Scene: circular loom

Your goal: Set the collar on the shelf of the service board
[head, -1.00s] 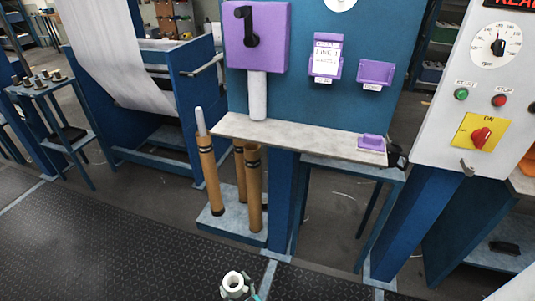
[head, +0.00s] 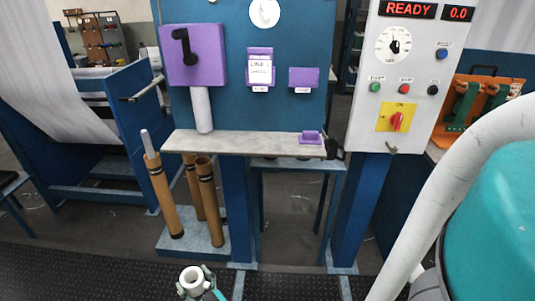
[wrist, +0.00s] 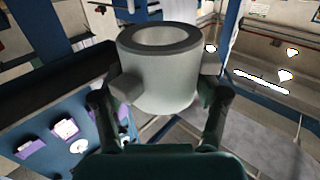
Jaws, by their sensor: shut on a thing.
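The collar (head: 192,282) is a short white ring with a round hole and small side lugs, low in the head view. My gripper (head: 209,284) is shut on it. In the wrist view the collar (wrist: 160,75) fills the middle, held between both fingers of my gripper (wrist: 160,115). The service board (head: 260,60) is a blue panel, and its pale shelf (head: 255,145) runs along its lower edge. The collar is in front of the shelf and lower in the picture, apart from it. A small purple block (head: 310,138) sits on the shelf's right end.
A white cylinder (head: 202,108) stands on the shelf's left part under a purple box (head: 193,55). Several brown tubes (head: 163,200) stand on a low base (head: 190,242) below. A control panel (head: 395,90) is at right. The shelf's middle is clear.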

